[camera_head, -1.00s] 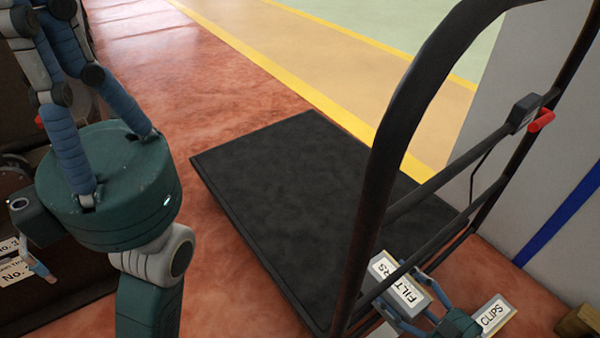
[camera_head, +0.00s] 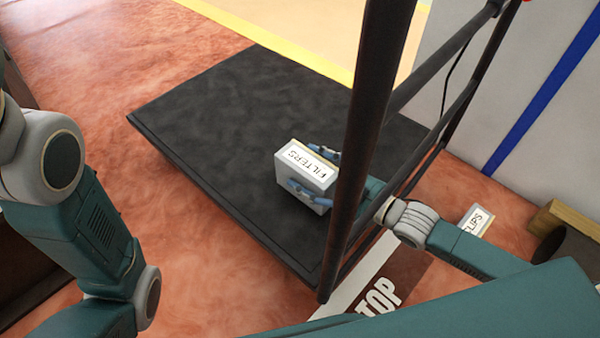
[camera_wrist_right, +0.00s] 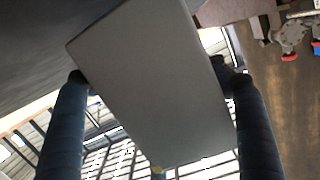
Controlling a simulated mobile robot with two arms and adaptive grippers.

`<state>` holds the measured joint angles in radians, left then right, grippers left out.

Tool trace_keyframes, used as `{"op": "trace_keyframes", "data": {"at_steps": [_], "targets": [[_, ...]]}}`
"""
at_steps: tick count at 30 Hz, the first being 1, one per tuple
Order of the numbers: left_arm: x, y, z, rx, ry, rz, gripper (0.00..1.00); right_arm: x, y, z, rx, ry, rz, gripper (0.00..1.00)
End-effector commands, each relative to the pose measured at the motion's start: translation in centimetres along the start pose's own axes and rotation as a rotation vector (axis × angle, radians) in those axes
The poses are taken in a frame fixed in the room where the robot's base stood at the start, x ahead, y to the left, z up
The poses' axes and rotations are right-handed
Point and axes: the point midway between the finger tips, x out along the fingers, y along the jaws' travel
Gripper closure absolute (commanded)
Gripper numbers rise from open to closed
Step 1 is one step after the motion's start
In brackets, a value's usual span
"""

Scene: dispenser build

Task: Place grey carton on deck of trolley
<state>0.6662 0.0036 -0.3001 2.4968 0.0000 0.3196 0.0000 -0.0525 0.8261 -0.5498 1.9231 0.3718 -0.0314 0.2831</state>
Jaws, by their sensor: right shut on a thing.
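The grey carton (camera_head: 305,177), labelled FILTERS, is held between the fingers of my right gripper (camera_head: 315,170). It is over the near right part of the trolley's black deck (camera_head: 230,130), close to the handle uprights. I cannot tell whether its underside touches the deck. In the right wrist view the carton (camera_wrist_right: 150,85) fills the middle, with a finger of the right gripper (camera_wrist_right: 155,90) on each side. My right arm reaches in from the right past the trolley's handle frame (camera_head: 362,140). My left arm shows at the left edge, but its gripper is out of the picture.
The handle frame's uprights and crossbars stand close around my right arm. A carton labelled CLIPS (camera_head: 475,221) is beyond the trolley at the right, near a wooden block (camera_head: 548,217). A STOP sign (camera_head: 385,285) lies near the trolley's edge. Most of the deck is bare.

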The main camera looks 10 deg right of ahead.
Motion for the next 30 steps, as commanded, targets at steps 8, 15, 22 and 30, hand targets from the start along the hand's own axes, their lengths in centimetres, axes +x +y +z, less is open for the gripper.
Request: {"op": "trace_keyframes", "data": {"at_steps": [8, 15, 22, 30], "targets": [[-1.5, 0.6, -1.4, 0.002, 0.018, 0.006, 1.0, 3.5, 0.0, -0.7, -0.001, 0.012, -0.002, 0.8], [-3.0, 0.9, -1.8, 0.002, 0.018, 0.007, 1.0, 4.0, -0.1, 0.5, -0.001, 0.005, -0.002, 0.8], [-2.8, 0.9, -1.8, 0.002, 0.018, 0.007, 1.0, 3.9, -0.1, 0.4, -0.001, 0.005, -0.002, 0.8], [-2.8, 0.9, -1.8, 0.002, 0.019, 0.007, 1.0, 3.9, 0.0, 0.9, 0.0, -0.002, -0.001, 0.18]]}}
